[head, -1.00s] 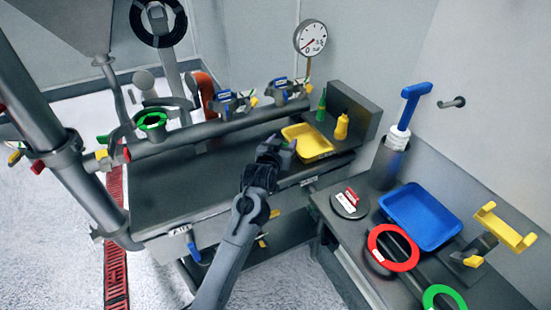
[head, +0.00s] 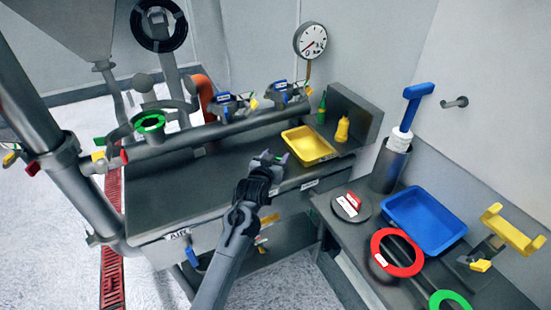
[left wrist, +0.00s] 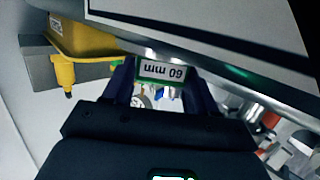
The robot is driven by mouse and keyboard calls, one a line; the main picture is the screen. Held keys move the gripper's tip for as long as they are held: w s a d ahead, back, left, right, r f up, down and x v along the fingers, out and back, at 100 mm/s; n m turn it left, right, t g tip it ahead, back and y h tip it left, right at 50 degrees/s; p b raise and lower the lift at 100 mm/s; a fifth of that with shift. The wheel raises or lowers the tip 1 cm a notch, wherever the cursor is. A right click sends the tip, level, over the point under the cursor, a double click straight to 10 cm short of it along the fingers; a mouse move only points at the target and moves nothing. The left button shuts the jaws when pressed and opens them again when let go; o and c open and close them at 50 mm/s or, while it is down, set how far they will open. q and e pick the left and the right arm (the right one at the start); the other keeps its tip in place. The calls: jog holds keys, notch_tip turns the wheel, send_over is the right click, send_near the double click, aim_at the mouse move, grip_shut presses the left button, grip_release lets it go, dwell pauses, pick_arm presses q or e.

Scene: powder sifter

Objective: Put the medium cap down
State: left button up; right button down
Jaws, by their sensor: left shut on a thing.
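My left gripper (head: 272,160) is over the front part of the dark bench, left of and nearer than the yellow tray (head: 309,145). In the left wrist view its fingers (left wrist: 160,85) are shut on a piece with a green edge and a white "60 mm" label (left wrist: 162,71), which looks like the grip of the medium cap. The rest of the cap is hidden, and I cannot tell whether it touches the bench. My right gripper is not in view.
The bench top (head: 190,185) is clear to the left. A dark disc with a red grip (head: 350,204), a blue tray (head: 424,218) and a red ring (head: 397,252) are on the side table. Yellow and green bottles (head: 342,129) stand behind the yellow tray.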

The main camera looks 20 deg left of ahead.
pick_arm(q)
jog(key=shift+f, duration=0.1)
jog(key=o, duration=1.2)
jog(key=shift+s+r, duration=0.25)
jog(key=shift+s, duration=0.05)
jog(key=s+p, duration=0.1)
jog(key=s, duration=0.2)
jog(key=s+r+p, duration=0.1)
jog(key=s, duration=0.3)
jog(key=s+r+p, duration=0.1)
jog(key=s, duration=0.3)
jog(key=shift+s+d, duration=0.1)
jog(key=shift+r, duration=0.1)
